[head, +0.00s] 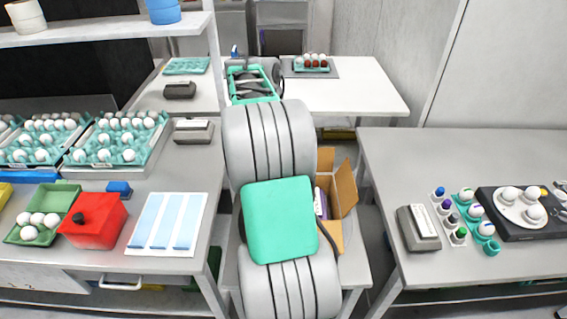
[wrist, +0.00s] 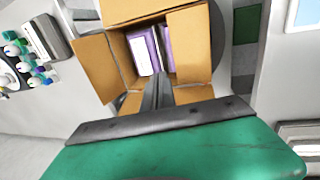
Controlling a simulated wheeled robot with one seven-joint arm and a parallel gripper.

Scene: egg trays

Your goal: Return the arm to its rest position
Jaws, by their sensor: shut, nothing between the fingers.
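My arm (head: 270,145), grey with green covers, rises through the middle of the head view, folded in front of the camera. I cannot make out its fingertips there. In the wrist view my gripper (wrist: 158,86) has its dark fingers together, with nothing between them. The fingers point toward an open cardboard box (wrist: 118,62) with purple-and-white packages (wrist: 150,50) inside. They overlap the box's near side in the picture; I see no clear contact. The box also shows right of my arm in the head view (head: 345,190), partly hidden by it.
The left table carries egg trays (head: 112,162), a red box (head: 92,222) and a white sheet with blue strips (head: 165,225). The right table (head: 400,165) holds a grey device (head: 418,228) and small coloured bottles. A white table (head: 350,92) stands behind. Floor gaps lie between tables.

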